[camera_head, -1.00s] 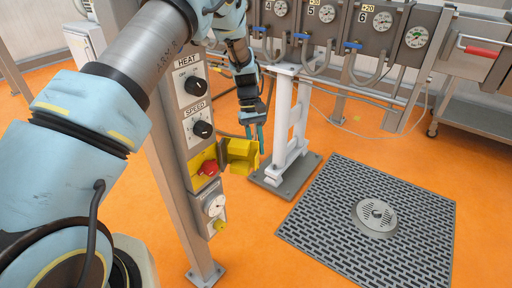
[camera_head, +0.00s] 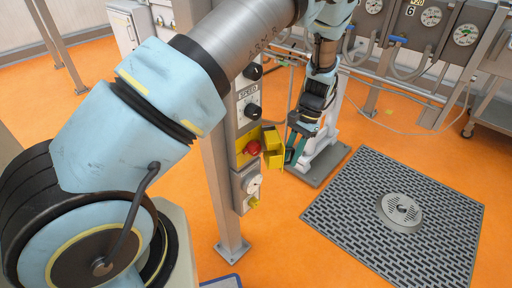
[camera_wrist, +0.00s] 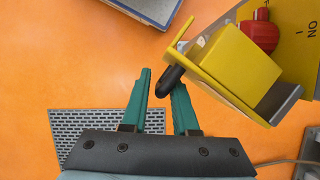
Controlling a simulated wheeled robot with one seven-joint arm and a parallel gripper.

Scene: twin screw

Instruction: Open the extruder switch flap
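The yellow extruder switch flap (camera_head: 272,148) stands swung out from the control post, with the red switch knob (camera_head: 253,147) exposed beside it. In the wrist view the flap (camera_wrist: 208,70) carries a black peg-like handle (camera_wrist: 170,80), and the red knob (camera_wrist: 260,34) shows behind the flap. My gripper (camera_head: 291,155) is at the flap's outer right edge. In the wrist view the teal fingers of my gripper (camera_wrist: 163,82) are apart, with the peg at their tips, close to the right finger. I cannot tell whether they touch.
The control post (camera_head: 222,190) has HEAT and SPEED knobs above the switch and a dial (camera_head: 252,184) below. A white stand (camera_head: 325,150) is behind my gripper. A grey floor grate (camera_head: 395,220) lies to the right. Orange floor is clear in front.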

